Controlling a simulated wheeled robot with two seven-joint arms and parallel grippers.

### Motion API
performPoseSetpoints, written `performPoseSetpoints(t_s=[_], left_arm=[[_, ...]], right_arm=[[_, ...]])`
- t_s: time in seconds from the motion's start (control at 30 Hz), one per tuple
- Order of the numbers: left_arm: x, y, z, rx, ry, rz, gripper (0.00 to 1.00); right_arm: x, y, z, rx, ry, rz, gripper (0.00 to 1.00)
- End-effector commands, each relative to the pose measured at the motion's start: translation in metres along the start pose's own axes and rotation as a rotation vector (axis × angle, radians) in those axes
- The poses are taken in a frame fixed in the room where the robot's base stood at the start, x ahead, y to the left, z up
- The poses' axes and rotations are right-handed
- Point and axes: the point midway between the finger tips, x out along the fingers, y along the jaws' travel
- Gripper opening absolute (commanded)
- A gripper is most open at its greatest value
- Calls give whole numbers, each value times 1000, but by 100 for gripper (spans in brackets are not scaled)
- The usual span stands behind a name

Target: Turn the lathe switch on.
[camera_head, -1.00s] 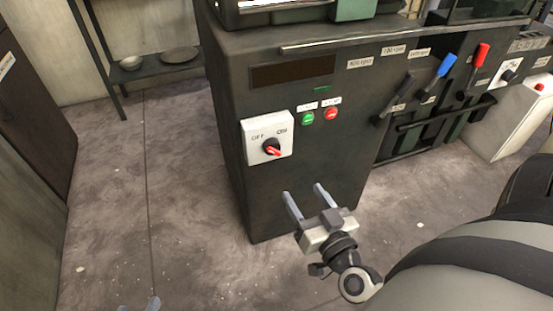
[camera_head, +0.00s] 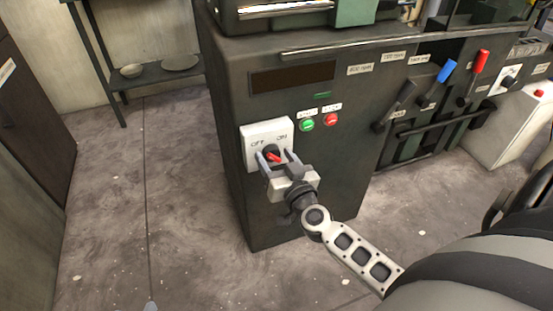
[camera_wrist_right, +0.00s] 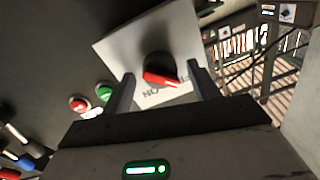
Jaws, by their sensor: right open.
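The lathe switch is a white plate (camera_head: 258,132) marked OFF and ON, on the front of the dark lathe cabinet. Its black knob with a red pointer (camera_head: 275,157) is partly hidden by my gripper in the head view. My right gripper (camera_head: 276,156) is open at the switch, with a finger on either side of the knob. In the right wrist view the knob (camera_wrist_right: 160,72) sits between the open fingertips (camera_wrist_right: 161,88), with a gap on both sides. At the bottom edge of the head view, a small grey tip (camera_head: 150,306) may be my left gripper.
A green button (camera_head: 307,125) and a red button (camera_head: 331,120) are right of the switch plate. Black, blue and red levers (camera_head: 444,70) stand further right. A shelf with bowls (camera_head: 160,72) is at the back left. The floor left of the cabinet is clear.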

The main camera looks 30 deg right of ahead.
Motion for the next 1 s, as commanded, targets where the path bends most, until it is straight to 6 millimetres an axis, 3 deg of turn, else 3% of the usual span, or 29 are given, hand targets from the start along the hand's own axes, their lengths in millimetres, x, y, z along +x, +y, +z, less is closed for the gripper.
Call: performPoseSetpoints(t_s=[0.13,0.17,0.3,0.67,1.0], left_arm=[[-1,0,-1,3,2,1,47],[-1,0,-1,4,2,1,47],[-1,0,-1,5,1,2,47],[-1,0,1,4,-4,1,47],[0,-1,3,3,-6,0,47]], right_arm=[[0,0,0,0,0,0,60],[0,0,0,0,0,0,55],[0,0,0,0,0,0,16],[0,0,0,34,3,0,17],[-1,1,1,250,19,-3,17]])
